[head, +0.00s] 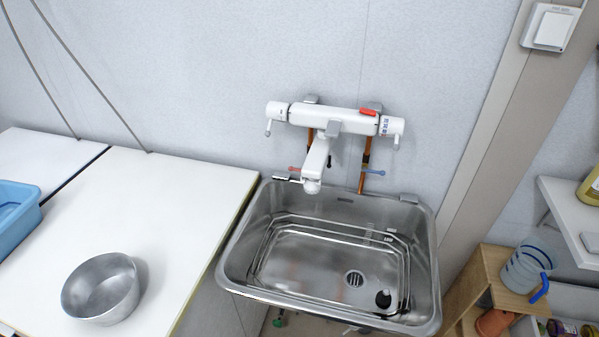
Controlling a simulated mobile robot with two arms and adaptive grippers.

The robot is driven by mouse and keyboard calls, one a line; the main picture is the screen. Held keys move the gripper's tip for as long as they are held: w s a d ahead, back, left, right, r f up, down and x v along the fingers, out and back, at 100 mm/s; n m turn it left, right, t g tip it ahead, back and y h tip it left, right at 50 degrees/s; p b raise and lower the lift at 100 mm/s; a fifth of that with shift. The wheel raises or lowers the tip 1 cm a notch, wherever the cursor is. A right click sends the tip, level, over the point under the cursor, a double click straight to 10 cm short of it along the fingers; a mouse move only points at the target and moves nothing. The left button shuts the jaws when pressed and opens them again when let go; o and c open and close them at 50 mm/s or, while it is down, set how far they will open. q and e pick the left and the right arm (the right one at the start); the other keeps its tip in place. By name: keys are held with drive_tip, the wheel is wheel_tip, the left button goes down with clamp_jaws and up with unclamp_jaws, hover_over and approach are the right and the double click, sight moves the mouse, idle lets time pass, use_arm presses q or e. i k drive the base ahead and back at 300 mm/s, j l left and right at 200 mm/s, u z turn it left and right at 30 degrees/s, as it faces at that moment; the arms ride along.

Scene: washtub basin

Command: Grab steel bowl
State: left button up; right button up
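The steel bowl (101,289) is a plain grey metal bowl. It stands upright with its open side up on the white table (150,215), near the table's front, at the lower left of the head view. Its inside looks empty. Neither of my grippers shows in the head view, and nothing touches the bowl except the table under it.
A steel washtub basin (330,262) with a white wall tap (335,122) above it stands right of the table. A blue tub (16,215) is at the far left. A wooden shelf (487,283) with a clear jug (527,268) is at right. The table around the bowl is clear.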

sight(105, 290)
drive_tip(key=u, duration=1.5)
